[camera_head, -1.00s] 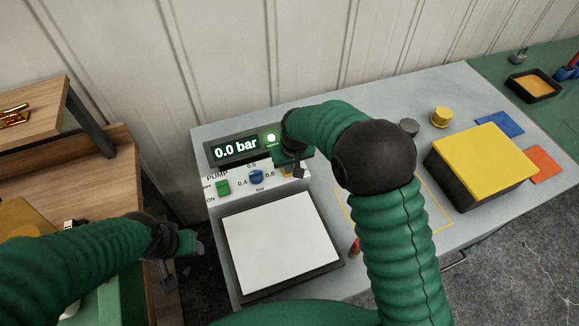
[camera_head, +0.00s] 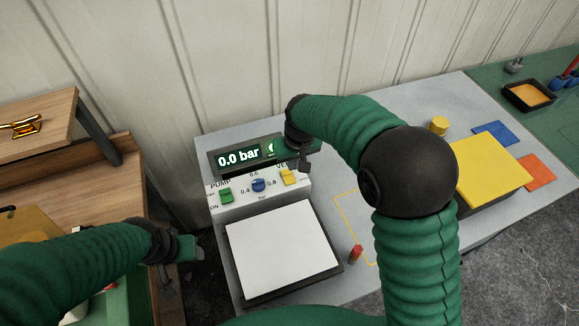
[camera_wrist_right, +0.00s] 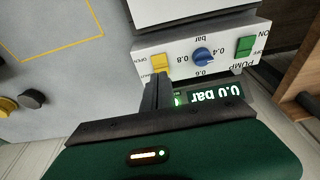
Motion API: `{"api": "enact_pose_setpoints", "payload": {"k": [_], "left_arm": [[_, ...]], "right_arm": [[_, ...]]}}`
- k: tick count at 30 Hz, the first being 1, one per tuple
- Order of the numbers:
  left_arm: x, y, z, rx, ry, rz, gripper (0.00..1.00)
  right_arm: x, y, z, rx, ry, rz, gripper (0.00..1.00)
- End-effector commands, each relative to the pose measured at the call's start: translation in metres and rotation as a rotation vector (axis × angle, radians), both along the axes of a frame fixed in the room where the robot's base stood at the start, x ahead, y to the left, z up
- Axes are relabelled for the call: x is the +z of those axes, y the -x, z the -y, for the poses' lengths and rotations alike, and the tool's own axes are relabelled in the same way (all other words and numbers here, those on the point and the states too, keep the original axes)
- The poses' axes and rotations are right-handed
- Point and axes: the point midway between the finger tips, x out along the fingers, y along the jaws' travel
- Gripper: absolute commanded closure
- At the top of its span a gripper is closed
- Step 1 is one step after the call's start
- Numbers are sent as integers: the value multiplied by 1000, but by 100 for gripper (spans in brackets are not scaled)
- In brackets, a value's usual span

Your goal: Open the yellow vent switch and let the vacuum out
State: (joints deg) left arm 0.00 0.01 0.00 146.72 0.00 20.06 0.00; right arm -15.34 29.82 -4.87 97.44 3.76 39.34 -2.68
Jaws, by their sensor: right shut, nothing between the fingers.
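The yellow vent switch (camera_head: 290,177) sits at the right end of the white pump panel (camera_head: 245,199). It also shows in the right wrist view (camera_wrist_right: 159,62), beside a small label; I cannot tell its position. The display (camera_head: 238,158) above the panel reads 0.0 bar, with its green light partly hidden by my right gripper. My right gripper (camera_head: 305,164) is shut and empty, just above and right of the switch; its fingers (camera_wrist_right: 156,94) point towards it, and contact is not clear. My left gripper (camera_head: 165,281) hangs at the lower left, its jaws unclear.
The panel also has a green pump switch (camera_head: 226,195) and a blue knob (camera_head: 259,185). A white sheet (camera_head: 282,250) lies on a dark plate in front. A red cylinder (camera_head: 355,253) stands right of it, and a yellow-topped block (camera_head: 490,170) is further right.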

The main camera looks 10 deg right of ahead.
Motion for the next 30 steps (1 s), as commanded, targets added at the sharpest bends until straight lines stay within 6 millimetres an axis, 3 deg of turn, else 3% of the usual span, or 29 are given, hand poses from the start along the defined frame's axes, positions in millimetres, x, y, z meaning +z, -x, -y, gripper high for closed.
{"api": "enact_pose_setpoints", "payload": {"k": [7,24,26,30], "left_arm": [[-6,0,0,0,0,1,45],[-5,-1,0,0,0,1,45],[-5,-1,0,0,0,1,45],[-5,-1,0,0,0,1,45]], "right_arm": [[32,16,3,-1,-1,1,100],[35,23,8,-7,0,-2,100],[31,34,18,-25,-1,-3,100],[11,97,60,-100,-5,-6,100]]}}
